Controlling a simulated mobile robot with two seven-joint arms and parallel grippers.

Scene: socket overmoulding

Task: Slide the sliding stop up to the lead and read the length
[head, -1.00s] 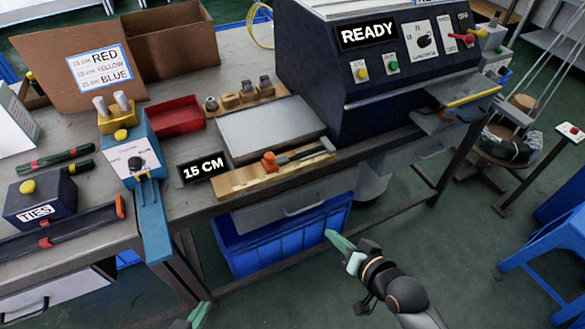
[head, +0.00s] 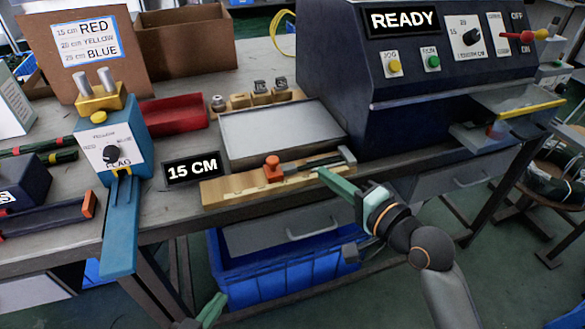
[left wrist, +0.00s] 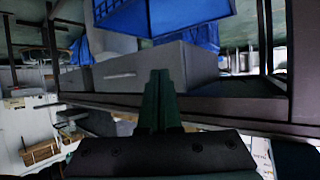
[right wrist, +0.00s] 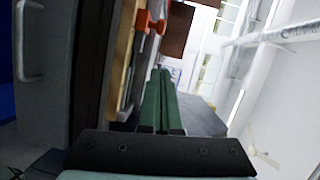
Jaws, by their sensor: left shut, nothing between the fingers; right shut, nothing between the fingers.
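The sliding stop (head: 272,167) is an orange-red knobbed piece on the wooden measuring board (head: 235,187) at the bench's front edge. It also shows in the right wrist view (right wrist: 143,22). A dark lead (head: 315,163) appears to lie along the board, right of the stop; whether they touch is unclear. The display (head: 192,170) reads "15 CM". My right gripper (head: 322,172) is shut and empty by the board's right part, right of the stop and apart from it. My left gripper (head: 217,300) is shut and empty, low in front of the bench, away from the board.
A grey plate (head: 282,135) lies behind the board, with the dark machine (head: 400,110) reading "READY" to its right. A blue device (head: 120,150) with a projecting arm stands at left. A blue bin (head: 285,275) is under the bench. A red tray (head: 172,113) sits further back.

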